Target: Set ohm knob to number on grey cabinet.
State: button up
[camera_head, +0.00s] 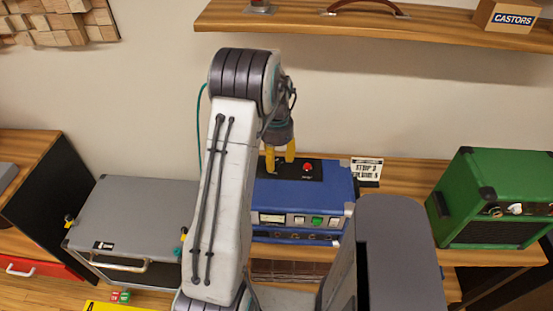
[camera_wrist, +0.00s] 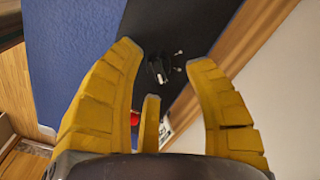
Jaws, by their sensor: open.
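A blue amp (camera_head: 303,196) stands on the wooden bench in the middle of the head view, with a black panel on its top. In the wrist view, a black knob with a white pointer (camera_wrist: 158,70) sits on that panel between small pale marks. In the head view my gripper hides the knob's area. My gripper (camera_head: 280,163) is above the top panel, pointing down, with its yellow fingers apart and empty; in the wrist view they (camera_wrist: 165,58) spread around the knob without visible contact. The grey cabinet (camera_head: 140,215) stands at left with a small plate (camera_head: 103,245), too small to read.
A red button (camera_head: 307,167) is on the top panel. A green amp (camera_head: 500,195) is at right. A wooden shelf (camera_head: 400,28) with a CASTORS box (camera_head: 509,16) hangs above. A red toolbox (camera_head: 40,267) lies at lower left.

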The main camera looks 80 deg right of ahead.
jog(key=shift+f, duration=0.6)
jog(key=shift+c, duration=0.3)
grip_shut()
